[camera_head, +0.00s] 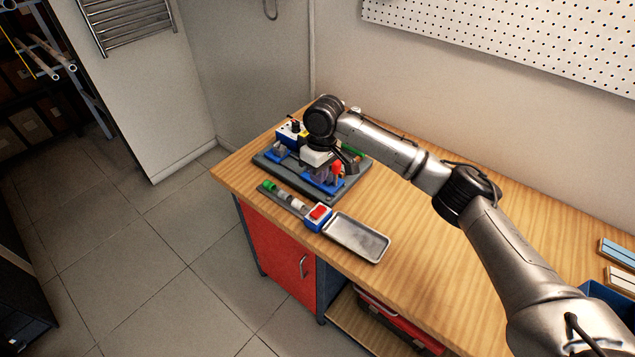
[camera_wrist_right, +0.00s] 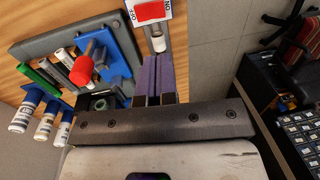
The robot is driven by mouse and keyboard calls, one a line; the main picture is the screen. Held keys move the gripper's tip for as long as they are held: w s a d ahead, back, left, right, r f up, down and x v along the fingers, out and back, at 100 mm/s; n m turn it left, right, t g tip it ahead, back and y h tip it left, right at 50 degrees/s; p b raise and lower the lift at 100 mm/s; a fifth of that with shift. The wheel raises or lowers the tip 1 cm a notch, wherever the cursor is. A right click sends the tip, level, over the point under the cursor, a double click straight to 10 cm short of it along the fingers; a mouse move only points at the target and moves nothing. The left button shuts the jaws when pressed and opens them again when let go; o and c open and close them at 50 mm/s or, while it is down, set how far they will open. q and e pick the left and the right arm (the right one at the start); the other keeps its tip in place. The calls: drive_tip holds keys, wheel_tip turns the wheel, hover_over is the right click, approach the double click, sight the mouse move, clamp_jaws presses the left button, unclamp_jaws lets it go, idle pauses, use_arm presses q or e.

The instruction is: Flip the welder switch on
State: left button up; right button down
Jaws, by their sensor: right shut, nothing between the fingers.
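The switch box (camera_head: 317,218) is a small blue and white box with a red rocker (camera_head: 320,211), standing near the bench's front edge. In the right wrist view the red rocker (camera_wrist_right: 152,11) is at the top, with lettering on both sides, partly cut off by the frame. My right gripper (camera_wrist_right: 155,78) is shut and empty. My left gripper is out of view.
A grey board (camera_head: 269,165) with blue clamps and a red knob (camera_wrist_right: 80,70) lies beneath my arm. A metal tray (camera_head: 357,238) sits right of the switch box, and several fittings in a row sit left of it.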

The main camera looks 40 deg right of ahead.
sight(315, 213)
drive_tip(key=f, duration=0.4)
drive_tip(key=a+f+b, duration=0.1)
drive_tip(key=f, duration=0.3)
drive_tip(key=f+b, duration=0.1)
drive_tip(key=f, duration=0.3)
drive_tip(key=shift+s+a, duration=0.15)
drive_tip(key=shift+a, duration=0.05)
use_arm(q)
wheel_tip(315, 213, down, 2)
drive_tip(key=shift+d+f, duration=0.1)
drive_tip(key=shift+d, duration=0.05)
use_arm(e)
drive_tip(key=shift+s+r+p, duration=0.1)
drive_tip(key=shift+r+p, duration=0.05)
drive_tip(key=shift+p, duration=0.7)
drive_tip(key=shift+a+f, duration=0.15)
drive_tip(key=shift+f, duration=0.2)
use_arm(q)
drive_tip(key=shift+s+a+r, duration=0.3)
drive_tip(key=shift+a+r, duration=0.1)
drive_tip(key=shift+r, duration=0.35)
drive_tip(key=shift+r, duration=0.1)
use_arm(e)
drive_tip(key=shift+d+r, duration=0.1)
drive_tip(key=shift+d, duration=0.1)
